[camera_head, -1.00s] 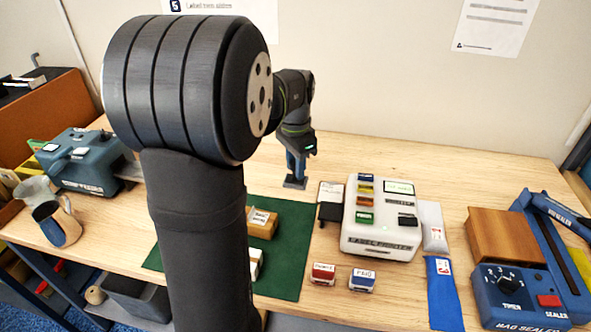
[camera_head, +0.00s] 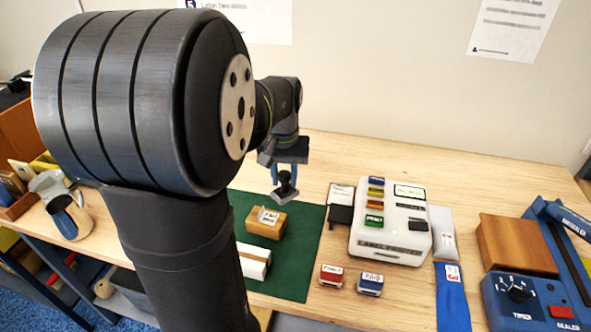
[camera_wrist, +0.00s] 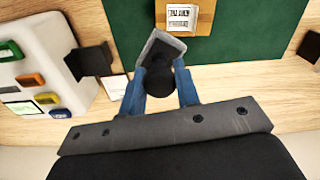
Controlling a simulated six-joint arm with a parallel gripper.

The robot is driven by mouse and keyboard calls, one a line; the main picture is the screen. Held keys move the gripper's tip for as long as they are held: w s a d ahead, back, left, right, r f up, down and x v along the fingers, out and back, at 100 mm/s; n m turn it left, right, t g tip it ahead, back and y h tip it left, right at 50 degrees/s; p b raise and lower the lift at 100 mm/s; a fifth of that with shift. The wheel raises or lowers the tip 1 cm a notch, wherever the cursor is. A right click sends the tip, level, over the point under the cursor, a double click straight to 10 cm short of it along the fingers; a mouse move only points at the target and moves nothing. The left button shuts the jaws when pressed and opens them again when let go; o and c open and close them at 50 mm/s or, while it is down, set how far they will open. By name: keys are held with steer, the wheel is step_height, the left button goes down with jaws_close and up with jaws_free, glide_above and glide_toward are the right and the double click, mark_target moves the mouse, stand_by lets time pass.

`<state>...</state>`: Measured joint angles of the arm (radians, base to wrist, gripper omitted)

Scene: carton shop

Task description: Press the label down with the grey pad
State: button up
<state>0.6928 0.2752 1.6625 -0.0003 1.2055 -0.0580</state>
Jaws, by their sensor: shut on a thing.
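My gripper (camera_head: 286,176) is shut on the dark knob of the grey pad (camera_head: 284,192) and holds it in the air, just behind the brown carton (camera_head: 266,222) in the head view. In the wrist view the grey pad (camera_wrist: 165,44) sits between my blue fingers, close to the near side of the carton (camera_wrist: 205,19). The white printed label (camera_head: 269,215) is on the carton's top; one edge appears raised in the head view. It also shows in the wrist view (camera_wrist: 181,18). The pad is apart from the label.
The carton stands on a green mat (camera_head: 308,232), with a white carton (camera_head: 254,262) in front of it. The label printer (camera_head: 392,240) is to the right, with a red stamp (camera_head: 331,275) and a blue stamp (camera_head: 370,284) before it. A bag sealer (camera_head: 525,290) stands far right.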

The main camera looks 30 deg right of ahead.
steer(key=shift+s+a+f+n, duration=0.15)
steer(key=shift+a+f+n, duration=0.45)
steer(key=shift+f+n, duration=0.35)
steer(key=shift+s+a+f+n, duration=0.15)
steer(key=shift+a+f+n, duration=0.55)
steer(key=shift+n, duration=0.4)
steer(key=shift+s+a+f+n, duration=0.15)
steer(key=shift+a+f+n, duration=0.35)
steer(key=shift+f+n, duration=0.5)
steer(key=shift+f, duration=0.4)
steer(key=shift+a, duration=0.1)
steer(key=shift+w+a+r, duration=0.1)
steer(key=shift+w+a, duration=0.3)
steer(key=shift+w, duration=0.15)
steer(key=shift+w+a, duration=0.1)
steer(key=shift+w+a, duration=0.4)
steer(key=shift+w, duration=0.1)
